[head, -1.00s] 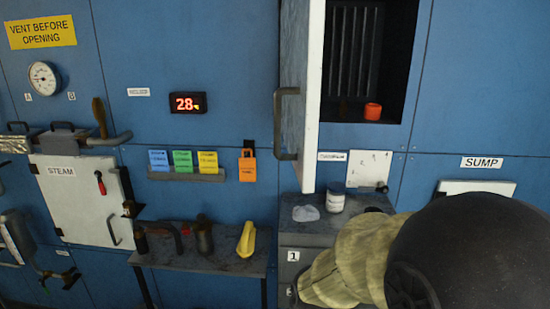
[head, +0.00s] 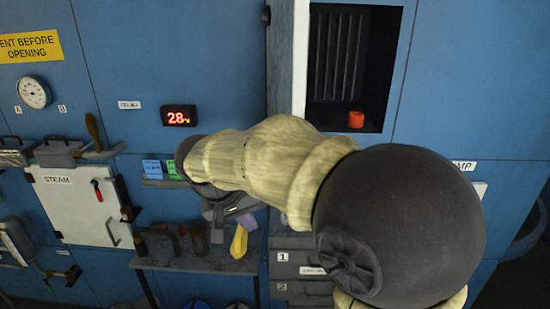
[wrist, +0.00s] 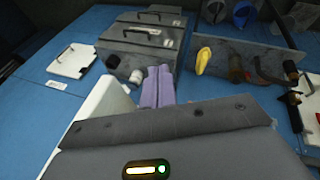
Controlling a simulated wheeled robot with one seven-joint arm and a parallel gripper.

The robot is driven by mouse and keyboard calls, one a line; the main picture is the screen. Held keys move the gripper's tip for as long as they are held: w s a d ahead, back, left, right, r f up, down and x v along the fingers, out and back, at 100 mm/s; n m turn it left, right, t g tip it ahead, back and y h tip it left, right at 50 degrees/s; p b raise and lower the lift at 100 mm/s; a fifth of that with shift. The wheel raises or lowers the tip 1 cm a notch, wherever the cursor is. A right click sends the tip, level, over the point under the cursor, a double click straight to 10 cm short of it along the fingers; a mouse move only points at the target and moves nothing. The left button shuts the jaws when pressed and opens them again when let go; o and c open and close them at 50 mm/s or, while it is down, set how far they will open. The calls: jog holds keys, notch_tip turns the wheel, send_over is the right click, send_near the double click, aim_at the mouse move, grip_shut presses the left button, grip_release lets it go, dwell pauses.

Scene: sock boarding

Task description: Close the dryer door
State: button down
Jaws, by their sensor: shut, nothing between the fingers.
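The dryer door (head: 300,60) stands open, seen nearly edge-on in the head view. Its lower part and handle are hidden behind my arm. The dark dryer opening (head: 345,50) to its right shows upright bars and an orange cup (head: 356,119). My gripper (head: 247,222) is below and left of the door, in front of the bench. Its pale purple fingers are together and empty in the wrist view (wrist: 158,74). A white panel beside the fingers in the wrist view (wrist: 96,112) looks like the door; contact cannot be told.
A bench with a yellow object (head: 239,242) and dark tools stands below my gripper. Drawers (head: 300,262) stand to its right. The steam hatch (head: 78,205) is at left.

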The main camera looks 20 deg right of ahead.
notch_tip(320, 180, up, 13)
jog(key=w+a+m+t+h+p, duration=0.1)
jog(key=a+m+h+p, duration=0.1)
jog(key=shift+w+p, duration=0.15)
jog(key=shift+p, duration=0.15)
jog(key=shift+a+f, duration=0.1)
jog(key=shift+f, duration=0.05)
jog(key=w+d+f+p, duration=0.2)
jog(key=d+f+p, duration=0.3)
jog(key=d+f, duration=0.3)
jog(key=shift+w+d, duration=0.25)
jog(key=shift+d, duration=0.3)
